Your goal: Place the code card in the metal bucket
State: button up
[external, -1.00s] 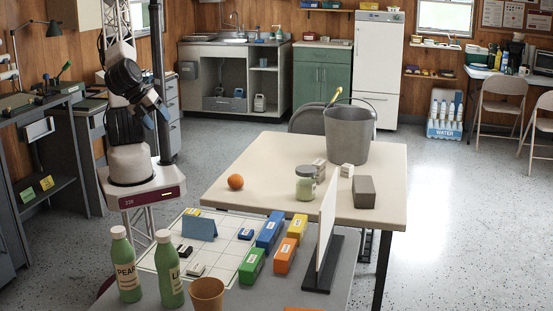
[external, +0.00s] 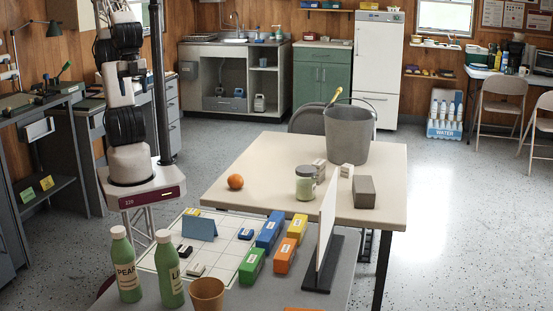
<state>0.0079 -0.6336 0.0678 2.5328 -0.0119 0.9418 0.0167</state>
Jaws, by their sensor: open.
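The metal bucket (external: 348,137) is grey and stands upright at the back right of the beige table, its handle raised; its inside is mostly hidden. No card is clearly readable as the code card. A blue folded card (external: 199,229) stands on the white gridded sheet (external: 220,254), and small labelled pieces lie around it. A white upright panel (external: 326,226) in a dark base may hide things behind it. My gripper (external: 134,69) is small in the picture, drawn in against my upright arm, open and empty, far left of the table and bucket.
On the beige table (external: 265,160) are an orange ball (external: 235,181), a jar (external: 306,184), small white boxes and a grey block (external: 364,192). Nearer are two green bottles (external: 125,265), a brown cup (external: 207,294) and several coloured boxes (external: 270,230). The beige table's left part is mostly clear.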

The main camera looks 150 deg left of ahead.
jog(key=shift+w, duration=0.15)
jog(key=n+g, duration=0.3)
jog(key=n, duration=0.6)
send_over(199, 227)
jog(key=s, duration=0.1)
jog(key=f, duration=2.8)
jog(key=shift+s+a+f, duration=0.15)
jog(key=shift+s+f, duration=0.05)
jog(key=shift+f, duration=0.05)
jog(key=shift+w+f, duration=0.15)
jog(key=shift+f, duration=1.3)
jog(key=shift+f, duration=0.1)
